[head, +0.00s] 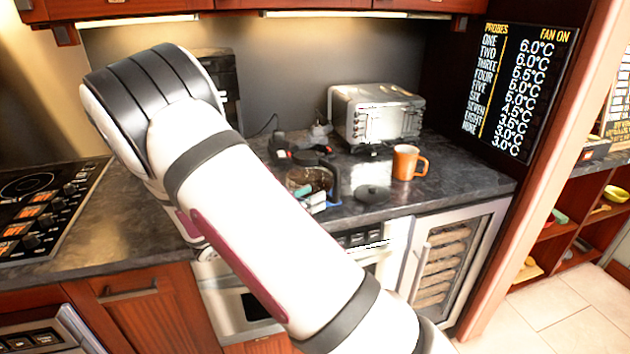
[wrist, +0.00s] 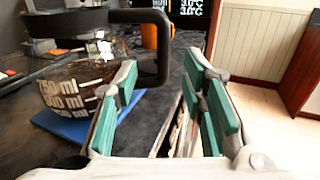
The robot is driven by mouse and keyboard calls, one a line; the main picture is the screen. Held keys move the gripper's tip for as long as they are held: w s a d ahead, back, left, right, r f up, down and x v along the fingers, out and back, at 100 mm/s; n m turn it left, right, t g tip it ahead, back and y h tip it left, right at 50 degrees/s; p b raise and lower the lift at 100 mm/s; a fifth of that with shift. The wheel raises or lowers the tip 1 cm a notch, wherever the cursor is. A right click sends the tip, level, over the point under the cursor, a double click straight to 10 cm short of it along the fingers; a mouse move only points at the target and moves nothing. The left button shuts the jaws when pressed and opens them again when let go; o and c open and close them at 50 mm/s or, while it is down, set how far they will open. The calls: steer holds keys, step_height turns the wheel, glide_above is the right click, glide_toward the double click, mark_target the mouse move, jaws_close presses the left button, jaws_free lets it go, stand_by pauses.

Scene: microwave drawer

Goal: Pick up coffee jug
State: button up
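The coffee jug (head: 300,177) stands on the dark counter in the head view, partly hidden behind my arm. In the wrist view the jug (wrist: 78,85) is at the left, dark inside, with white millilitre marks and a blue surface under it. Its black handle (wrist: 163,55) reaches right, in front of the opening between my fingers. My gripper (wrist: 160,68) is open, with green pads on both sides of the handle's line of sight. I see no clear contact. In the head view my gripper is mostly hidden by my arm.
An orange mug (head: 406,162) and a round black disc (head: 373,194) are right of the jug. A silver toaster oven (head: 378,115) stands behind them. A hob (head: 40,205) is at the left.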

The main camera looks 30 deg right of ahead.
mark_target(336, 200)
steer(key=d+p, duration=0.1)
steer(key=d, duration=0.7)
steer(key=shift+w+d, duration=0.1)
steer(key=shift+d, duration=0.15)
steer(key=shift+f, duration=0.1)
jaws_close()
